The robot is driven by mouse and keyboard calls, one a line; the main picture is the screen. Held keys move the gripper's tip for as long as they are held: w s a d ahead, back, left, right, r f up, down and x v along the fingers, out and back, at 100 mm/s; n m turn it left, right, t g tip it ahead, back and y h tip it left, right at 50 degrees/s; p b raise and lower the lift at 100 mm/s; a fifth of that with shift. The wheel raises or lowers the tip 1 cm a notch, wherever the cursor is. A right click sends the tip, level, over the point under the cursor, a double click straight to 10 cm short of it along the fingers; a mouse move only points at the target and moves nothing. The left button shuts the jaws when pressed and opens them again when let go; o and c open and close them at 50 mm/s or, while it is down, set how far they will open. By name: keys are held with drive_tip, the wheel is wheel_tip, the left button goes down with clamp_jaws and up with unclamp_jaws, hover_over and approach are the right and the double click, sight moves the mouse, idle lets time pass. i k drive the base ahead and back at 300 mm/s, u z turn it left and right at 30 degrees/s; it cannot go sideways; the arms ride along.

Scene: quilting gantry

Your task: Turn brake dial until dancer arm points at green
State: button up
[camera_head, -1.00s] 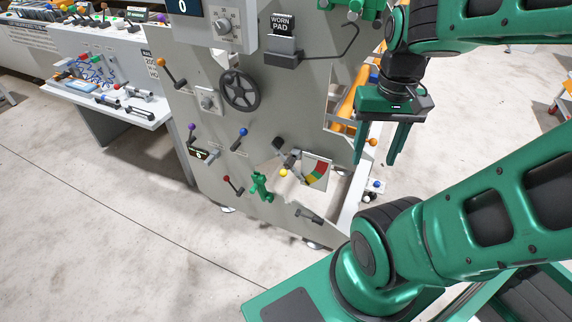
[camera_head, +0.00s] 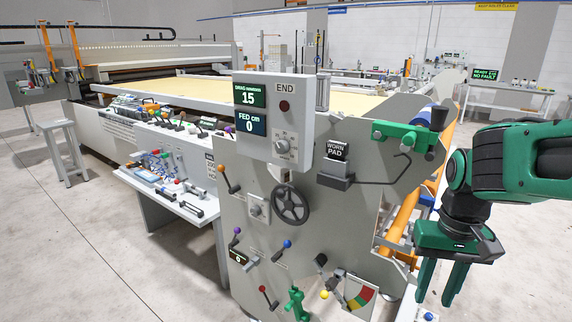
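A grey machine end panel (camera_head: 305,245) carries two knobs that could be the brake dial: a round knob on a square plate (camera_head: 258,208) at the left, and a knob (camera_head: 284,146) on the display box. I cannot tell which it is. A red, yellow and green gauge (camera_head: 360,294) sits low on the panel. A grey lever beside it, seemingly the dancer arm (camera_head: 334,279), has a yellow ball near its lower end. I cannot tell which colour it points at. My gripper (camera_head: 435,300) hangs at the right, fingers down, apart and empty, clear of the panel.
The display box (camera_head: 304,98) reads 15 for drag and 0 for fed cm. A black handwheel (camera_head: 290,203), a worn-pad holder (camera_head: 336,178), a green clamp (camera_head: 297,304) and several coloured-ball levers stick out. An orange roller (camera_head: 405,215) lies right of the panel.

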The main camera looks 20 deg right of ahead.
sight(281, 147)
drive_tip(key=z, duration=1)
drive_tip(key=k, duration=1.6)
drive_tip(key=u, duration=1.55)
drive_tip(key=i, duration=1)
drive_tip(key=z, duration=0.05)
